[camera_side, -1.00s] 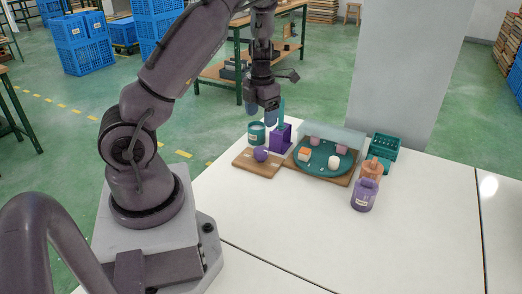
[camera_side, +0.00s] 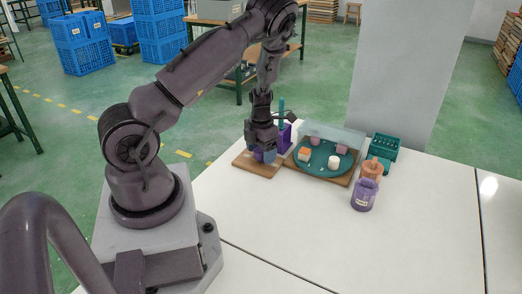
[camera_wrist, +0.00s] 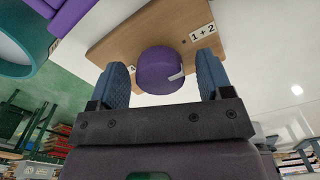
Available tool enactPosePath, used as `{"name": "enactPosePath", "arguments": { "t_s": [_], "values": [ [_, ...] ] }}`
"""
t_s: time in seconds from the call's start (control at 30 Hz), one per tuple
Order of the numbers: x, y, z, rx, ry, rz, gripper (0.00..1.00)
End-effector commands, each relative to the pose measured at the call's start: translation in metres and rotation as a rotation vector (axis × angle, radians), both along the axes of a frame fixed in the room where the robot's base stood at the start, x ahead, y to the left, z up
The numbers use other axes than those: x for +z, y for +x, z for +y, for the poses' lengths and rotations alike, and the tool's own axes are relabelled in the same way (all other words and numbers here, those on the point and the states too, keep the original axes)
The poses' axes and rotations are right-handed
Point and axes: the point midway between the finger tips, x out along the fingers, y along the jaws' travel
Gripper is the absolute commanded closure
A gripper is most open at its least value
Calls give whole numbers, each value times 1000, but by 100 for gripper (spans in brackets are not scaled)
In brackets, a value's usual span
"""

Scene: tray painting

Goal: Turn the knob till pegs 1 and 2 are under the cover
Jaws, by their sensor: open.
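The purple knob (camera_wrist: 160,68) sits on a wooden board (camera_wrist: 120,38), which also shows in the side view (camera_side: 242,162). Its white pointer mark faces right in the wrist view. A "1 + 2" label (camera_wrist: 202,32) lies to its upper right; another label is mostly hidden. My gripper (camera_wrist: 162,64) is open, one finger on each side of the knob, with visible gaps. In the side view my gripper (camera_side: 263,154) largely hides the knob. A teal disc (camera_side: 322,171) carries an orange block (camera_side: 304,154), a white peg (camera_side: 334,162) and two mauve pegs. A clear cover (camera_side: 345,135) stands over its back part. Peg numbers are unreadable.
A purple holder (camera_side: 284,138) stands behind the board. A teal crate (camera_side: 386,144), an orange jar (camera_side: 371,169) and a purple jar (camera_side: 363,196) stand right of the disc. A teal pot (camera_wrist: 24,38) shows in the wrist view. The front white table is clear.

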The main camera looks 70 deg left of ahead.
Motion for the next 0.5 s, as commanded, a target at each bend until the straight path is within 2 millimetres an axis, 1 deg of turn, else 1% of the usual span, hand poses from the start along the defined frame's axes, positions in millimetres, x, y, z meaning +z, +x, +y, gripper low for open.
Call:
{"name": "enactPosePath", "arguments": {
  "t_s": [0.03,0.07,0.1,0.27,0.5],
  "values": [
    [0,0,0,0,0,0,27],
    [0,0,0,0,0,0,30],
    [0,0,0,0,0,0,39],
    [0,0,0,0,0,0,76],
    [0,0,0,-12,-1,0,76]
  ]
}}
